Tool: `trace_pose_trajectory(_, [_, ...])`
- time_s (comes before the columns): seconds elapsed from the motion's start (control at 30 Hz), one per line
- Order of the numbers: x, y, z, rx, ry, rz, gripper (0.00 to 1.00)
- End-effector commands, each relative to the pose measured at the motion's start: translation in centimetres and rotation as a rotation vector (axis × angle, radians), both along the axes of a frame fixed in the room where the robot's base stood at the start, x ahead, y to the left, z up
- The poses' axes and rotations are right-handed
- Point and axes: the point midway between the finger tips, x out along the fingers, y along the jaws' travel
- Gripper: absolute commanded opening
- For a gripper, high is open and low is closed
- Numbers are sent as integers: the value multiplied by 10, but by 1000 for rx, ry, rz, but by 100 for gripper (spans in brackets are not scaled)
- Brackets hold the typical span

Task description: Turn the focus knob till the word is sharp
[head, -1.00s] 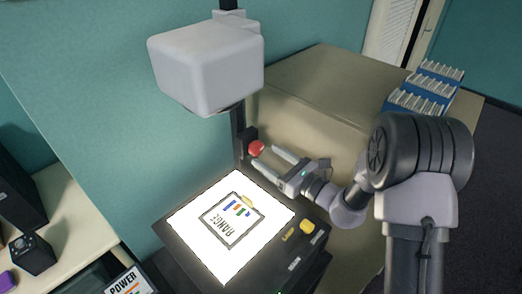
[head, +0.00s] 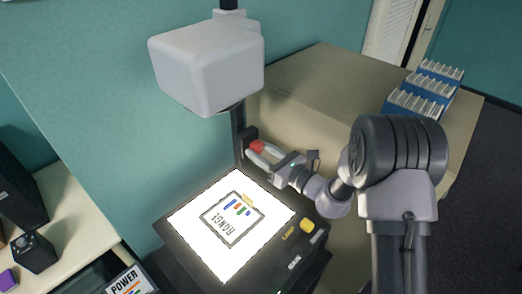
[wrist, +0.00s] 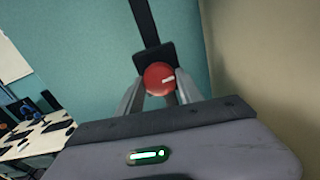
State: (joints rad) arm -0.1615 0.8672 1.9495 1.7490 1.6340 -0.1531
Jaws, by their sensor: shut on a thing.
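The red focus knob (head: 256,146) sits on a dark block on the projector's black upright post (head: 237,128). In the wrist view the knob (wrist: 158,78) faces me, with a short pale mark on its right half. My gripper (head: 262,154) is shut on the knob, one finger on each side; the two fingers also flank it in the wrist view (wrist: 158,92). The bright glass stage (head: 190,222) holds a framed sheet (head: 231,219) with the word "RANGE" and coloured bars. The white projector head (head: 205,65) hangs above. No projected word shows.
A beige table (head: 318,75) stands behind my arm, with blue racks (head: 420,92) of white items at its far right. A "POWER" card (head: 127,281) is at lower left.

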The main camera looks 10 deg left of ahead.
Motion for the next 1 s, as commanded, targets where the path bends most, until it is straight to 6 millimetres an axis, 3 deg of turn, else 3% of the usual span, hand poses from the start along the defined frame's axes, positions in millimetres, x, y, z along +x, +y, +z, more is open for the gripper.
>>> trace_pose_trajectory(0.23, [-1, 0, 3, 187, 324, 1, 3])
trace_pose_trajectory(0.53, [-1, 0, 0, 206, 351, 1, 3])
trace_pose_trajectory(0.57, [-1, 0, 0, 205, 350, 1, 47])
trace_pose_trajectory(0.63, [-1, 0, 0, 205, 350, 1, 61])
trace_pose_trajectory(0.67, [-1, 0, 0, 205, 350, 1, 65])
trace_pose_trajectory(1.0, [-2, -3, 0, 205, 350, 0, 65])
